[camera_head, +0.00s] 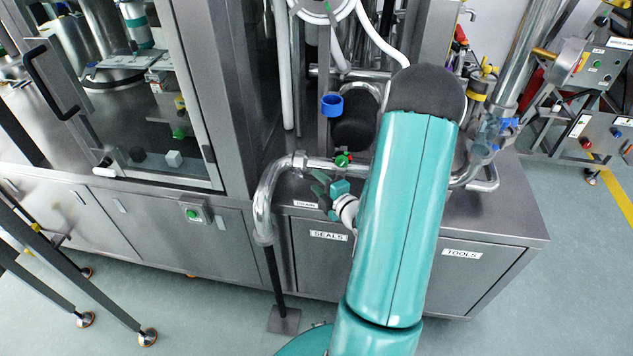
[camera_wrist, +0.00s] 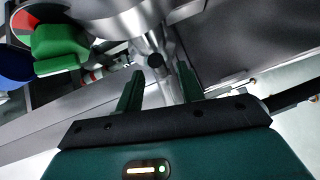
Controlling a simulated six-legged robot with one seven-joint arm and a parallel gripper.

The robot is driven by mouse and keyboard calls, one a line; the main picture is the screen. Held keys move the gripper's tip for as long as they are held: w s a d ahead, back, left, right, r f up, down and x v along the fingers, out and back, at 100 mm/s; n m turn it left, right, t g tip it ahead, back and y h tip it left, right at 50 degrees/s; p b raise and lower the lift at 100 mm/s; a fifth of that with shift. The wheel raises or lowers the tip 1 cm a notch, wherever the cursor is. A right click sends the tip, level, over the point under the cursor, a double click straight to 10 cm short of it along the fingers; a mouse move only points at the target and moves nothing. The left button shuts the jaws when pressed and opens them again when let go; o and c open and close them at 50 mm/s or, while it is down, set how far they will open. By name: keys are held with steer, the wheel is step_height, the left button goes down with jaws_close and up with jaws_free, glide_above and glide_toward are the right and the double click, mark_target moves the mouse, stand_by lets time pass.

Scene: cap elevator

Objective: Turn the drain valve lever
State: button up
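In the wrist view my gripper (camera_wrist: 160,72) has its two dark green fingers spread apart. A bare metal lever-like bar (camera_wrist: 168,82) with a dark round end shows between them, beneath a steel pipe fitting. I take this as the drain valve lever; contact with the fingers cannot be made out. A green block-shaped handle (camera_wrist: 58,45) lies outside the fingers at upper left. In the head view my gripper (camera_head: 322,190) is at the steel pipe, below a small green-and-red valve part (camera_head: 342,160). The lever itself is hard to pick out there.
The steel pipe (camera_head: 264,200) bends down left of my gripper. Cabinets labelled SEALS (camera_head: 328,236) and TOOLS (camera_head: 462,254) stand below. A blue cup-like part (camera_head: 332,105) is above. A glass-doored machine (camera_head: 150,110) fills the left. Open floor (camera_head: 560,300) lies at lower right.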

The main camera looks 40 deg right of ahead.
steer(key=shift+w+f, duration=0.1)
steer(key=shift+w, duration=0.45)
jaws_close()
